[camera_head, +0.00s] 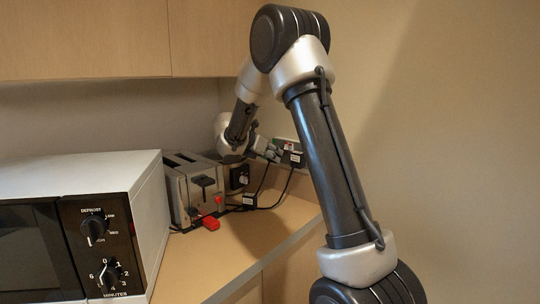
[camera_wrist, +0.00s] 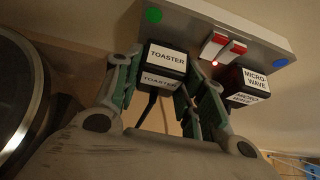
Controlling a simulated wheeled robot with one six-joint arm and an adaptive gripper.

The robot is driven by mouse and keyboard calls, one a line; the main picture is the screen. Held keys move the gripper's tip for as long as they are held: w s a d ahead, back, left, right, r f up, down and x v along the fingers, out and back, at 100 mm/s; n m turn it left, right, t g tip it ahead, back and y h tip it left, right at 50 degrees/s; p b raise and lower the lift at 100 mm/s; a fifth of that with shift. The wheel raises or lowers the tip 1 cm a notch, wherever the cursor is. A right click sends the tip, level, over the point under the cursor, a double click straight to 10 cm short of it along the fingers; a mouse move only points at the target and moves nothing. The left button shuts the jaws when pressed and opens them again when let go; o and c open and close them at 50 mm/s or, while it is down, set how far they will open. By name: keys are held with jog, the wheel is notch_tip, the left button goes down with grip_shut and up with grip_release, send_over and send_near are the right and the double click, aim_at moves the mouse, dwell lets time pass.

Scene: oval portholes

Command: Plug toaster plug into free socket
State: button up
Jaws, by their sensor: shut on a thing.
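My gripper (camera_wrist: 160,82) is shut on the black toaster plug (camera_wrist: 167,56), with green-padded fingers on either side of it. The plug's white labels read TOASTER, and its cord hangs below. The plug is at the left part of the grey double socket (camera_wrist: 205,18), below its green dot. I cannot tell whether its pins are in. The microwave plug (camera_wrist: 247,84) is at the socket's right part, near the blue dot. In the head view, my gripper (camera_head: 258,148) is at the wall socket (camera_head: 286,143), behind the grey toaster (camera_head: 194,184), left of the microwave plug (camera_head: 293,158).
A white microwave (camera_head: 150,190) stands at the left front. A small black labelled item (camera_head: 249,200) lies on the wooden counter (camera_head: 235,240) near the cords. Cabinets (camera_head: 85,40) hang above. The socket has two red switches (camera_wrist: 221,47), with a red light beside them. The counter's front is clear.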

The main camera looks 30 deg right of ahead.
jog(key=shift+w+d, duration=0.1)
jog(key=shift+d, duration=0.25)
jog(key=o, duration=1.2)
jog(key=v, duration=1.2)
jog(key=s+f+m+g+y, duration=0.2)
jog(key=s+f+m, duration=0.25)
jog(key=s, duration=0.25)
jog(key=s+f+m+g+y, duration=0.2)
jog(key=s+f+m, duration=0.1)
jog(key=s+m, duration=0.35)
jog(key=shift+s+a+r+m+t+y, duration=0.65)
jog(key=shift+s+m+y, duration=0.85)
jog(key=shift+s, duration=2.6)
jog(key=shift+s+a+r+m+t+y, duration=0.4)
jog(key=shift+s+r+m+t+y, duration=0.45)
jog(key=shift+s+m, duration=2.25)
jog(key=shift+s+a+r+m+t+y, duration=0.6)
jog(key=shift+s+m+y, duration=0.45)
jog(key=shift+s, duration=4)
